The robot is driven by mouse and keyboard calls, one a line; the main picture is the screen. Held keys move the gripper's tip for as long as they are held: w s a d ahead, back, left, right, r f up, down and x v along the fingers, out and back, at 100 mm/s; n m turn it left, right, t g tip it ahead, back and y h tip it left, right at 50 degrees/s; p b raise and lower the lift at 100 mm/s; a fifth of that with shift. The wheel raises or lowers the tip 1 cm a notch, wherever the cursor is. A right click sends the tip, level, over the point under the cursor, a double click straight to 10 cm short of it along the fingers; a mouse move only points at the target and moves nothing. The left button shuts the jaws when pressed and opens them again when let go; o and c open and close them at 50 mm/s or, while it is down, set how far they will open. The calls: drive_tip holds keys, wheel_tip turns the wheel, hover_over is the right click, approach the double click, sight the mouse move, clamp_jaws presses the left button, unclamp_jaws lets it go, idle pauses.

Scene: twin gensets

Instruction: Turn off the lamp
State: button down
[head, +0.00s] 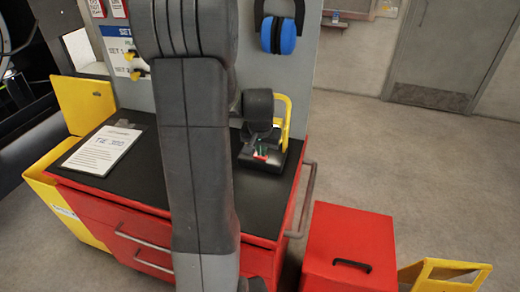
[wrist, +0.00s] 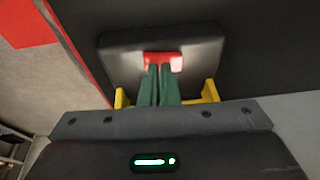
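The lamp stands on the black top of the red cabinet, with a dark base (head: 257,165) and a yellow handle (head: 286,122). In the wrist view its base (wrist: 125,60) fills the upper middle, with yellow handle parts on both sides. A red switch (wrist: 152,59) sits on the base, its right part paler and brighter. My gripper (wrist: 161,70) has green fingers side by side, shut with nothing seen between them. Their tips overlap the switch's lower edge; I cannot tell whether they press it. In the head view my gripper (head: 261,153) is partly hidden by my arm.
The cabinet top (head: 150,185) also holds a clipboard (head: 103,148). A grey panel with blue ear defenders (head: 279,35) rises behind. A red box (head: 350,245) and a yellow stand (head: 440,275) are at the lower right. The floor on the right is clear.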

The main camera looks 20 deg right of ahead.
drive_tip(key=r+p, duration=0.2)
drive_tip(key=r, duration=0.3)
drive_tip(key=shift+s+d+p, duration=0.25)
drive_tip(key=shift+s+p, duration=0.05)
drive_tip(key=shift+p, duration=0.1)
drive_tip(key=v, duration=0.9)
drive_tip(key=shift+b, duration=0.35)
drive_tip(key=shift+a, duration=0.15)
approach(264, 159)
drive_tip(key=w+f, duration=0.2)
drive_tip(key=f, duration=0.1)
drive_tip(key=w+f, duration=0.1)
drive_tip(key=shift+w+a+f, duration=0.25)
drive_tip(key=shift+w+f, duration=0.2)
drive_tip(key=shift+f, duration=0.5)
